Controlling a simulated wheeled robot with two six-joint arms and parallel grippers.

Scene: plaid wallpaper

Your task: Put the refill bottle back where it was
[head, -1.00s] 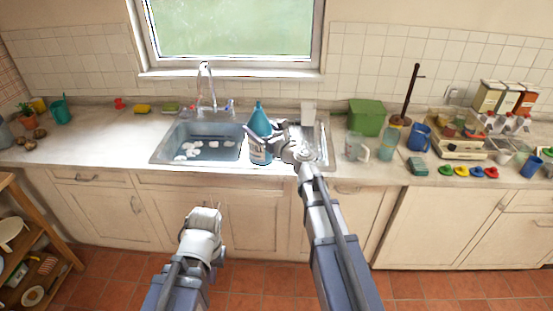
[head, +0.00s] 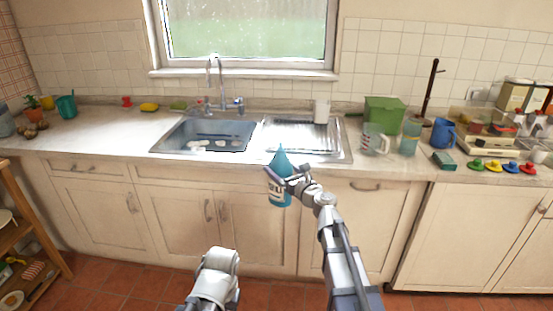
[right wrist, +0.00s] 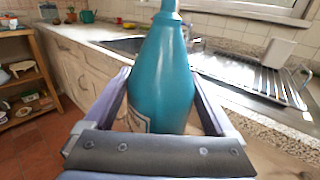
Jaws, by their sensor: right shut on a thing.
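The refill bottle (head: 280,158) is teal with a pointed top and a pale label. In the head view it is upright in front of the counter's front edge, below the sink's drainboard. My right gripper (head: 284,177) is shut on it. In the right wrist view, the bottle (right wrist: 162,75) stands between the two fingers (right wrist: 165,110), and its lower end is hidden by the gripper. Of my left arm, only a white rounded link shows at the bottom of the head view; its fingers are not visible.
The sink basin (head: 208,135) holds water and pale suds. The ribbed drainboard (head: 300,137) has a white cup (head: 321,111) at its back. A glass mug (head: 374,140), green box (head: 384,112) and blue mug (head: 443,133) stand right. The counter left of the sink (head: 120,135) is mostly clear.

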